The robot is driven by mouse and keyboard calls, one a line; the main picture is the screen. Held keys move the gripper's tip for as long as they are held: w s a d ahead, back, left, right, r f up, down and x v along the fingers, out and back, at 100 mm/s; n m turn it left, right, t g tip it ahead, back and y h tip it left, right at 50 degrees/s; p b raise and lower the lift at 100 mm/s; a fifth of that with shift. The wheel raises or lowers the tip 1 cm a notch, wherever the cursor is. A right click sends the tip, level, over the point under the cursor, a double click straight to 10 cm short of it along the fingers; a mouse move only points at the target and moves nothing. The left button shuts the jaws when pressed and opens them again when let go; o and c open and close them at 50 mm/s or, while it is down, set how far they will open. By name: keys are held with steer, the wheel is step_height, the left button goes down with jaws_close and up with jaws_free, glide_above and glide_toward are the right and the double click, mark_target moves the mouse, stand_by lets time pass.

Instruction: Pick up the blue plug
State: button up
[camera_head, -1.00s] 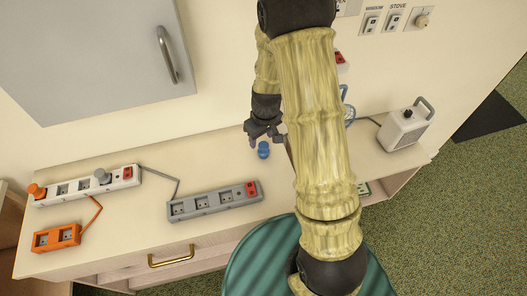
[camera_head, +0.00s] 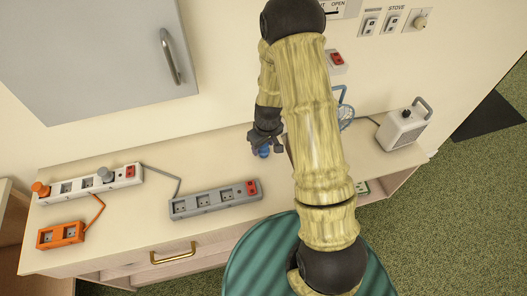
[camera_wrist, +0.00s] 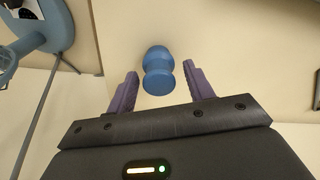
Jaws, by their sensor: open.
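The blue plug (camera_wrist: 158,70) stands on the counter, between and slightly beyond my open fingertips in the wrist view. In the head view the blue plug (camera_head: 264,151) is partly hidden by my gripper (camera_head: 262,142), which is just above and beside it. My gripper (camera_wrist: 160,85) has its purple fingers apart, one on each side of the plug, with gaps visible on both sides. I cannot tell whether the fingertips are at the plug's height.
A grey power strip (camera_head: 215,199), a white strip (camera_head: 88,185) with orange and grey plugs, and an orange strip (camera_head: 60,235) lie to the left. A blue fan (camera_head: 345,112) and a white heater (camera_head: 402,127) stand to the right. A grey cabinet (camera_head: 100,60) hangs at upper left.

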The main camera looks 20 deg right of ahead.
steer(key=shift+c, duration=0.2)
steer(key=c, duration=0.9)
steer(key=shift+c, duration=0.2)
step_height(320, 180, up, 10)
steer(key=shift+r+b, duration=0.1)
steer(key=shift+b, duration=0.65)
